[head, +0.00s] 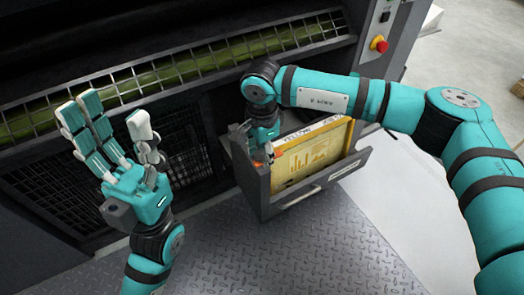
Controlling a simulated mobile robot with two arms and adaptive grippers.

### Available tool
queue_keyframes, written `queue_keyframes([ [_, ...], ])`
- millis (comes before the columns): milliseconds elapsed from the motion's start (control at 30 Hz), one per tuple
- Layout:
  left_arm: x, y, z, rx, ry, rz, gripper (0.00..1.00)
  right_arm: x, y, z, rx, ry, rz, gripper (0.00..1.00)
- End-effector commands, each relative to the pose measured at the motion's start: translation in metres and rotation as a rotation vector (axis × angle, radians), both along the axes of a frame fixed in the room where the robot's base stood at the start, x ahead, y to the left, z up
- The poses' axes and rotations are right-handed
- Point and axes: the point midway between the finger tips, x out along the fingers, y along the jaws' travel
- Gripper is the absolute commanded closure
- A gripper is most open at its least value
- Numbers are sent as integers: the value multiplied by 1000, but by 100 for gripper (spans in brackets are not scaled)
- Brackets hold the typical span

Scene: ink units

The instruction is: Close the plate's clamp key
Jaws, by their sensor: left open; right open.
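The yellow printing plate (308,158) with a dark yellow picture on it stands upright in an open grey drawer-like holder (318,193) at the centre. A small orange part (262,156), which may be the clamp key, shows at the plate's left edge. My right gripper (266,157) points down at this left edge, right beside the orange part. Its fingers are partly hidden, and I cannot tell whether they touch the part. My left gripper (120,130) is open and empty, with its fingers pointing up, well left of the holder.
A dark machine with a wire guard (170,75) over a green roller fills the back. A red stop button (379,44) sits on its panel at upper right. Black mesh (180,160) lies behind my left gripper. The metal tread floor (300,255) in front is clear.

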Motion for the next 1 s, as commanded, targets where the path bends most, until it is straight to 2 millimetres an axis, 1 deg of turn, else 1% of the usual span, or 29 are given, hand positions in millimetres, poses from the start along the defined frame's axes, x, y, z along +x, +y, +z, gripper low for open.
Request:
queue_keyframes([
  [133, 0, 1, 0, -2, 1, 1, 41, 0, 0, 4, 0, 0, 0, 60],
  [233, -1, 1, 0, -1, -1, 0, 41, 0, 0, 16, 0, -2, 1, 60],
  [367, -1, 0, 0, 0, -1, 0, 41, 1, 0, 43, 1, -4, 0, 60],
  [500, -1, 0, 0, -1, -2, 0, 41, 1, 0, 74, 1, -4, 1, 60],
  [600, -1, 0, 0, -1, -2, 0, 41, 1, 0, 92, 1, -3, 0, 60],
  [700, -1, 0, 0, 0, -2, 0, 41, 1, 0, 107, 0, -2, 0, 60],
  [833, -1, 0, 0, 0, -2, 0, 41, 0, 0, 117, -1, 1, 0, 60],
  [1000, -1, 0, 1, 0, -2, -1, 41, 0, 0, 120, 0, 0, 0, 60],
])
